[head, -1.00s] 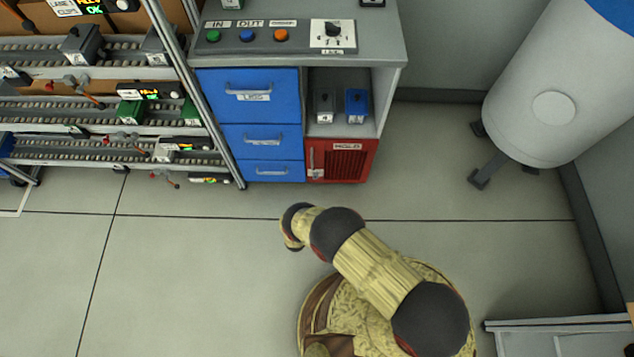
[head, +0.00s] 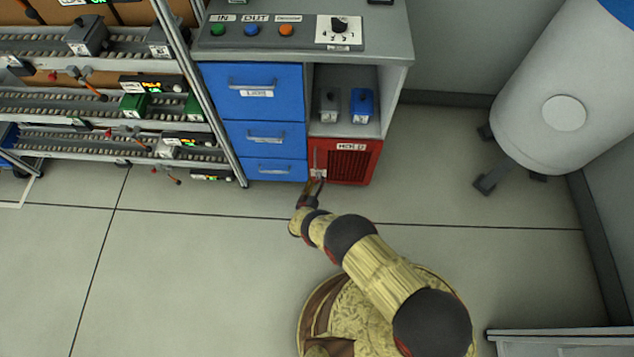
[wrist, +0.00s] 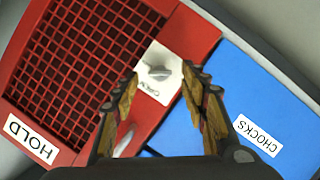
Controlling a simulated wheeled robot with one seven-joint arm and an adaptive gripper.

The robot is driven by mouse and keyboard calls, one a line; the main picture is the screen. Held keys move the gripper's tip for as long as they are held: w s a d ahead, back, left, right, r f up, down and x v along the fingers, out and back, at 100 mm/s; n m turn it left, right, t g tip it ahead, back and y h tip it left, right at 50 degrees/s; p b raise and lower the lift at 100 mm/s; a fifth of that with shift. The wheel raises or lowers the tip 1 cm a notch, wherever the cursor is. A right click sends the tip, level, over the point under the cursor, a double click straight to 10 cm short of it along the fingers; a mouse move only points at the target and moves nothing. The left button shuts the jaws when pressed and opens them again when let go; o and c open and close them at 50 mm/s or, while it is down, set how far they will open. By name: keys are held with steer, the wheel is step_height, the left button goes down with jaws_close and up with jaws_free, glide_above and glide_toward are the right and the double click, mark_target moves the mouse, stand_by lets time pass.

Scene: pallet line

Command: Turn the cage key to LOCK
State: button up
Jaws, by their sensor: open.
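The red cage (head: 362,161), with a dark mesh front and a HOLD label, is at the lower right of the cabinet. In the wrist view the cage (wrist: 185,33) fills the upper left. A white plate (wrist: 171,61) with a grey key (wrist: 158,73) in it sits by the cage's edge; its lettering is small and hard to read. My gripper (wrist: 163,78) is open, with one finger on each side of the key. Contact with the key cannot be told. In the head view my gripper (head: 314,187) is at the cage's lower left corner.
Blue drawers (head: 262,141) adjoin the cage on the left. A grey block (head: 329,105) and a blue block (head: 361,105) stand on the open shelf above. A panel with buttons and a dial (head: 338,30) is on top. The floor to the right is clear up to a white tank (head: 570,80).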

steer(key=shift+x, duration=0.9)
steer(key=shift+c, duration=1.3)
jaws_close()
